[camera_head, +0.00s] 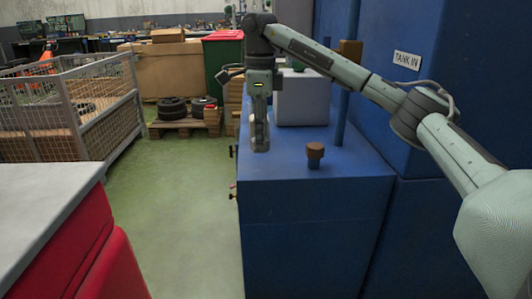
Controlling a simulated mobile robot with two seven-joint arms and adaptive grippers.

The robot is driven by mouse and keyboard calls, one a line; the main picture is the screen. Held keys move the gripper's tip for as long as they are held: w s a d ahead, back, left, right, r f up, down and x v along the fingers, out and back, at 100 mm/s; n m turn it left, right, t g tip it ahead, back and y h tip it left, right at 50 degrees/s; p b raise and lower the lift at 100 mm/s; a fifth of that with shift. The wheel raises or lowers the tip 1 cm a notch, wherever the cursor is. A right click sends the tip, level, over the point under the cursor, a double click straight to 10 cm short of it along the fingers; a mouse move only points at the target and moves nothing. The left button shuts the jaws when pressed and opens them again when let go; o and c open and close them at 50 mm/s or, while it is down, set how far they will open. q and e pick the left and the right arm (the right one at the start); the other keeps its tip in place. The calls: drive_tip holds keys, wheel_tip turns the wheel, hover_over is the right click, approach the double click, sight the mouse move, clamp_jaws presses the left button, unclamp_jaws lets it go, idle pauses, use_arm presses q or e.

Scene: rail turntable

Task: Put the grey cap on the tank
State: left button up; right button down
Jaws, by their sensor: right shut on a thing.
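The blue tank (315,230) stands in the middle, with a flat top and a "TANK IN" label (407,60) on the tall blue part behind it at the right. My right gripper (260,146) points down over the left edge of the low blue top. It is shut on a small grey thing, seemingly the grey cap, which is mostly hidden by the fingers and hard to tell from them. I cannot tell whether it touches the top. A brown knob-like cap (315,153) stands upright on the top, right of the gripper. My left gripper is not in view.
A pale grey box (303,97) and a blue post (343,105) stand at the back of the blue top. A wire-mesh cage (70,112) is at the left. A white-topped red cabinet (45,205) is at front left. Green floor (180,200) between is clear.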

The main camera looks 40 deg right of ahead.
sight(266, 152)
drive_tip(key=shift+w+d+f, duration=0.1)
drive_tip(key=shift+d+f, duration=0.35)
drive_tip(key=shift+d, duration=0.3)
drive_tip(key=shift+f, duration=2)
drive_tip(key=shift+f, duration=0.1)
drive_tip(key=c, duration=1.1)
unclamp_jaws()
drive_tip(key=shift+o, duration=0.2)
